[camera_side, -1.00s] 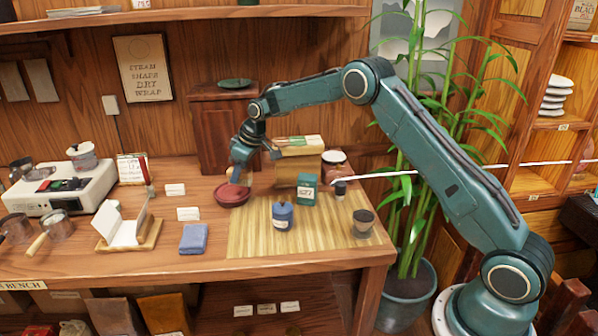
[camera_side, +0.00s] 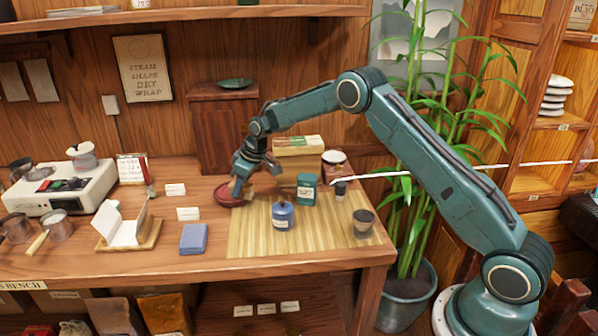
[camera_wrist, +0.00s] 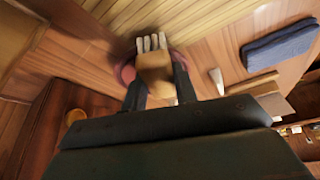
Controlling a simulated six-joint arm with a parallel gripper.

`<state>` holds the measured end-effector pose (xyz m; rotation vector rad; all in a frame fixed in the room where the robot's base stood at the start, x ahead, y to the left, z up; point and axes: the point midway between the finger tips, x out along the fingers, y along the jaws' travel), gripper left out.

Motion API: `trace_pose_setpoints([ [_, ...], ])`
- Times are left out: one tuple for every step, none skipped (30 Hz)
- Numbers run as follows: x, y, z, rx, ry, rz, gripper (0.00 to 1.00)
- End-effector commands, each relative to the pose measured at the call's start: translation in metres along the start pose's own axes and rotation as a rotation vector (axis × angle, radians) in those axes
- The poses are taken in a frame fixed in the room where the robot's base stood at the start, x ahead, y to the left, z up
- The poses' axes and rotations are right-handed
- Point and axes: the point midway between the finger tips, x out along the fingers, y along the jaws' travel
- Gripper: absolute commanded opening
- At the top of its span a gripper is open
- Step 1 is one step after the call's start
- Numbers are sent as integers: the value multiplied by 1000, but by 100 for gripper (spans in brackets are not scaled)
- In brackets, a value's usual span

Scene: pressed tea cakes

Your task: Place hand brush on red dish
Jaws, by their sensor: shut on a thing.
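My gripper (camera_side: 240,190) is at the red dish (camera_side: 226,193), at the left edge of the bamboo mat in the side view. In the wrist view my gripper (camera_wrist: 160,88) is shut on the hand brush (camera_wrist: 153,66), a tan block with pale bristles pointing away from me. A bit of the brush (camera_side: 249,194) shows beside the fingers in the side view. In the wrist view the red dish (camera_wrist: 127,73) shows on both sides of the brush, behind it. I cannot tell whether the brush touches the dish.
On the bamboo mat (camera_side: 255,240) stand a blue jar (camera_side: 283,215), a green tin (camera_side: 307,189) and a dark cup (camera_side: 363,223). A wooden box (camera_side: 300,165) is behind. A folded blue cloth (camera_side: 194,239) lies to the front left. The mat's front is clear.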

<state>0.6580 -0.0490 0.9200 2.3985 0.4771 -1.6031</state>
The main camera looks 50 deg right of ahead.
Motion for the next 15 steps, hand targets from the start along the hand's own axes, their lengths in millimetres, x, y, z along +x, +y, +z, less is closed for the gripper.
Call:
trace_pose_setpoints([
  [1, 0, 0, 0, 0, 0, 30],
  [1, 0, 0, 0, 0, 0, 36],
  [1, 0, 0, 0, 0, 0, 44],
  [1, 0, 0, 0, 0, 0, 50],
  [1, 0, 0, 0, 0, 0, 50],
  [1, 0, 0, 0, 0, 0, 50],
  [1, 0, 0, 0, 0, 0, 50],
  [1, 0, 0, 0, 0, 0, 50],
  [1, 0, 0, 0, 0, 0, 50],
  [1, 0, 0, 0, 0, 0, 50],
  [1, 0, 0, 0, 0, 0, 50],
  [0, 0, 0, 0, 0, 0, 50],
  [0, 0, 0, 0, 0, 0, 50],
  [0, 0, 0, 0, 0, 0, 50],
  [-1, 0, 0, 0, 0, 0, 50],
])
